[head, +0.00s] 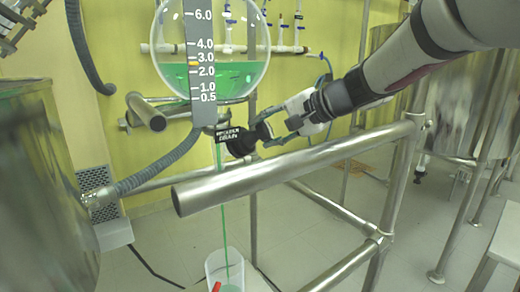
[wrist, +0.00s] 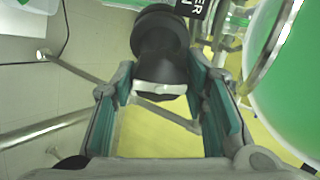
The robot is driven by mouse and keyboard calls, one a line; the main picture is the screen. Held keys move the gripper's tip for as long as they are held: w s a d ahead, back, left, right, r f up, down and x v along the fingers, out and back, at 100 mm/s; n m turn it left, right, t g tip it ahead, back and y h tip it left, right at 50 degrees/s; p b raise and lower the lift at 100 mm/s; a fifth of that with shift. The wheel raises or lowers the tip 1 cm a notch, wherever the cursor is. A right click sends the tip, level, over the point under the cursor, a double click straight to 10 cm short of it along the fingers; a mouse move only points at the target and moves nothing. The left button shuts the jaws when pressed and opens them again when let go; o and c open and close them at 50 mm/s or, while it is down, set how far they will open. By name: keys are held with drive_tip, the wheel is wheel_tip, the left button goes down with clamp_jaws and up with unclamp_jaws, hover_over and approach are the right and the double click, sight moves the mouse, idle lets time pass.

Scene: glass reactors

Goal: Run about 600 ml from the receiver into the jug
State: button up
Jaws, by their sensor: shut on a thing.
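The receiver (head: 240,50) is a round glass vessel holding green liquid. Its level stands between 2.0 and 3.0 on the grey scale (head: 201,112), close to a small orange mark. A thin green stream (head: 222,215) falls from the drain under it into the clear jug (head: 211,262) on the floor. Some green liquid shows at the jug's bottom, which the frame edge cuts off. My gripper (head: 267,130) is shut on the black drain valve handle (head: 242,143), beside the receiver drain label. The wrist view shows the handle (wrist: 158,65) between the finger pads.
A thick steel rail (head: 270,178) crosses in front of the drain, below my gripper. A grey corrugated hose (head: 160,160) runs at left beside a large steel vessel (head: 45,200). More steel frames and tanks stand at right.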

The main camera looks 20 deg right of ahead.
drive_tip(key=shift+f+n+y+b, duration=0.15)
drive_tip(key=shift+n+b, duration=0.65)
drive_tip(key=shift+b, duration=0.85)
drive_tip(key=shift+f+n+y+b, duration=0.15)
drive_tip(key=shift+n+b, duration=0.65)
drive_tip(key=shift+b, duration=0.8)
drive_tip(key=shift+n+b, duration=0.3)
drive_tip(key=shift+b, duration=0.25)
drive_tip(key=shift+r+n+b, duration=0.15)
drive_tip(key=shift+n+b, duration=0.15)
drive_tip(key=shift+b, duration=0.1)
drive_tip(key=o, duration=1.1)
drive_tip(key=shift+t, duration=0.3)
drive_tip(key=shift+o, duration=0.2)
drive_tip(key=shift+r, duration=0.1)
drive_tip(key=shift+r+p, duration=0.1)
drive_tip(key=shift+p, duration=0.5)
